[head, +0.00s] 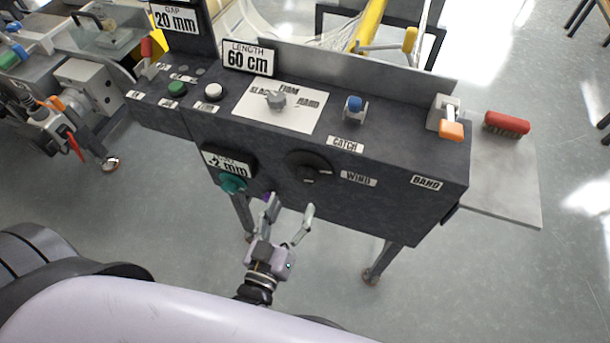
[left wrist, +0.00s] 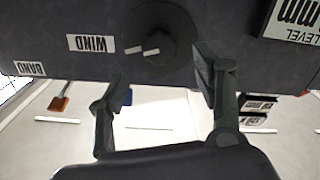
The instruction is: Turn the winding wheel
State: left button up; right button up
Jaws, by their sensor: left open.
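The winding wheel (head: 309,166) is a black disc with a small knob on the front face of the dark machine, left of the label WIND (head: 358,179). In the left wrist view, which shows the panel upside down, the wheel (left wrist: 152,42) is at the top middle, with two pale marks on its knob. My left gripper (head: 290,208) is open and empty, below the wheel in the head view. In the left wrist view its fingers (left wrist: 160,78) are spread apart, with the wheel beyond them. No contact with the wheel shows. My right gripper is not in view.
A teal knob (head: 232,183) under a small display sits left of the wheel, close to my left gripper. The machine top (head: 395,133) carries buttons, a dial, a blue catch and an orange-handled lever (head: 451,130). A red brush (head: 507,123) lies on the right side plate.

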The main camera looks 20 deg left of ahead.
aim_at(304, 180)
pick_arm(q)
jog(key=w, duration=0.9)
jog(key=shift+d, duration=0.15)
jog(key=shift+c, duration=0.5)
jog(key=shift+p, duration=0.3)
jog(key=c, duration=1.1)
